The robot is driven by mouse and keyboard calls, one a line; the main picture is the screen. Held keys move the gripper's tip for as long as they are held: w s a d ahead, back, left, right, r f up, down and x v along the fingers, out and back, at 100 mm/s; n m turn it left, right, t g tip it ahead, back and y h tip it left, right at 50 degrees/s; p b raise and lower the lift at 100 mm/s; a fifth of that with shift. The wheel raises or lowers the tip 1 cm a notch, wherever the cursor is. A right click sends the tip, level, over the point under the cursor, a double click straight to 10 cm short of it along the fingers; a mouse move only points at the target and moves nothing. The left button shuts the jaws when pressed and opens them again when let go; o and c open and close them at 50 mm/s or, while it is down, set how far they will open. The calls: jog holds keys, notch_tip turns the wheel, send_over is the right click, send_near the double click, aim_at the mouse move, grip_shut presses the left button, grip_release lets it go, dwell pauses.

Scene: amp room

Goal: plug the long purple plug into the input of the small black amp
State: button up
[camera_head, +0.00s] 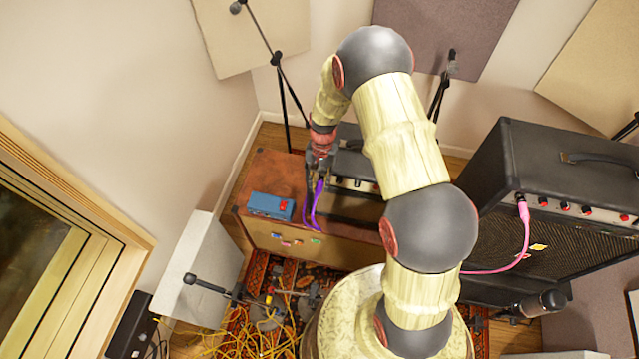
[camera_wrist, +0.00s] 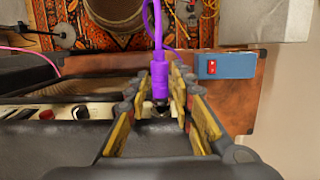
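The long purple plug (camera_head: 319,187) is at the tips of my gripper (camera_head: 320,168), in front of the small black amp (camera_head: 352,167). In the wrist view the plug (camera_wrist: 160,83) stands between the two fingers of my gripper (camera_wrist: 162,86), which close in on both its sides. Its cable runs away toward the top of that view. The plug's near end is beside a dark spot by the amp's panel (camera_wrist: 78,113). I cannot tell whether its tip is in the input. My arm hides part of the amp in the head view.
A blue pedal box (camera_head: 271,206) with a red switch sits on the brown cabinet (camera_head: 262,178), left of the plug. A large black amp (camera_head: 560,165) with a pink plug (camera_head: 523,212) stands right. Mic stands (camera_head: 283,75) and yellow cables (camera_head: 255,340) are around.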

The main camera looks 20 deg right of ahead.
jog(key=shift+o, duration=1.3)
jog(key=v, duration=1.2)
jog(key=shift+a, duration=0.1)
